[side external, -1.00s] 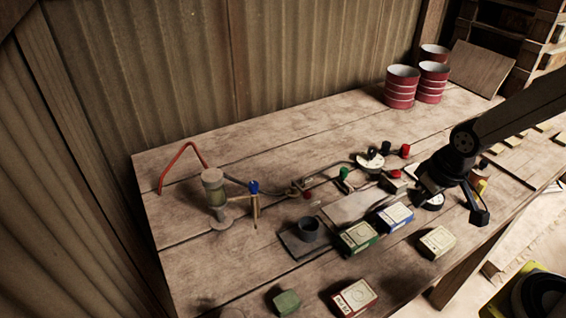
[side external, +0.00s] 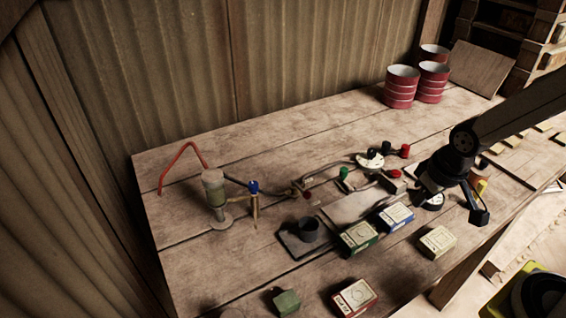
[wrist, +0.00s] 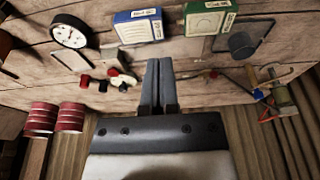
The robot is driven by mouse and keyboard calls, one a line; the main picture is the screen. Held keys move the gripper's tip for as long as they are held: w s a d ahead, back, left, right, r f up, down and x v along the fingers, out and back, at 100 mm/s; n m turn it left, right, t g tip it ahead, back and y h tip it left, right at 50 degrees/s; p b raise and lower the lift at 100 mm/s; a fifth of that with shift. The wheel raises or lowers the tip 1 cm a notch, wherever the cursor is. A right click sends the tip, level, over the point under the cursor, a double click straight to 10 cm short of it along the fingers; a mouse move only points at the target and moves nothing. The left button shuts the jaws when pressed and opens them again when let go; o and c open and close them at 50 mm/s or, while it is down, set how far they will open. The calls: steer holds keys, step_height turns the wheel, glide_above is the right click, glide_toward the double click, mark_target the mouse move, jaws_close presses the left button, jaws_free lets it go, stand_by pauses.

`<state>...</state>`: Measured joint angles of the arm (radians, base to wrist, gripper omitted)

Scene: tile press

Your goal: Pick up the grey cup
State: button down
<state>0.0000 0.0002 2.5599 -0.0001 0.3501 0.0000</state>
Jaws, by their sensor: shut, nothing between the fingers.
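The grey cup (side external: 308,229) stands upright on a dark flat plate (side external: 291,245) on the wooden table, left of the green-labelled box. In the wrist view the cup (wrist: 241,43) is at the upper right, seen from above. My gripper (wrist: 158,64) is shut and empty in the wrist view, its two dark fingers pressed together. It is well apart from the cup. In the side view my gripper (side external: 424,195) hangs above the table to the right of the cup, near the gauge.
Green (side external: 358,239), blue (side external: 396,217), cream (side external: 437,242) and red (side external: 355,297) labelled boxes lie near the cup. A green block (side external: 286,302) lies at the front. A hand pump (side external: 215,198) stands to the left. Red cans (side external: 401,87) stand at the back. A gauge (wrist: 70,32) shows upper left.

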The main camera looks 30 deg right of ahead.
mark_target(309, 227)
jaws_free()
stand_by(0.4)
steer(key=w+a+f+m+g+y, duration=0.1)
steer(key=a+f+m+y, duration=0.1)
steer(key=m, duration=0.1)
steer(key=w+a+f+m+g+y, duration=0.2)
steer(key=m, duration=0.2)
steer(key=w+a+f+m+g+y, duration=0.1)
steer(key=w+a+f+m+y, duration=0.1)
steer(key=m, duration=0.1)
steer(key=shift+f+g, duration=0.3)
steer(key=w+a+f+m+y, duration=0.1)
steer(key=w+m+y, duration=0.1)
steer(key=w+a+f+m+t+y, duration=0.1)
steer(key=w+m+y, duration=0.1)
steer(key=w+m, duration=0.1)
steer(key=w+a+f+m+t+y, duration=0.1)
steer(key=w+m+y, duration=0.2)
steer(key=shift+a+f, duration=0.2)
steer(key=shift+f, duration=0.15)
steer(key=shift+w+f+m+t+y, duration=0.1)
steer(key=shift+w+m+t+y, duration=0.2)
steer(key=shift+w+t, duration=0.15)
steer(key=shift+x, duration=3.95)
